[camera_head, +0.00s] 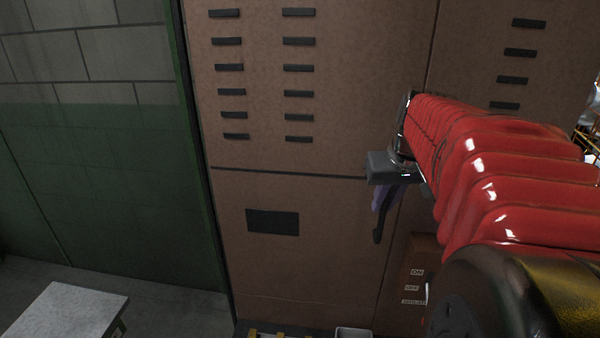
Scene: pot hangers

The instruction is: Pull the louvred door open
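The louvred door (330,100) is a tall brown metal panel with two columns of dark slots. It looks shut, its face flush with the panels around it. A dark rectangular plate (272,222) sits on the brown panel below a horizontal seam. My arm, in a red ribbed sleeve, reaches in from the right. My gripper (383,205) is at its end, below a grey block, in front of the door's lower right part near the vertical seam. It is small and dark, with a purplish part, and its finger gap cannot be made out. Whether it touches the door or a handle is unclear.
A brown switch box (418,270) with ON and OFF labels is at the lower right, partly behind my arm. Another slotted brown panel (490,60) adjoins on the right. A green and grey block wall (100,130) is at left. A pale flat-topped object (70,310) stands on the floor.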

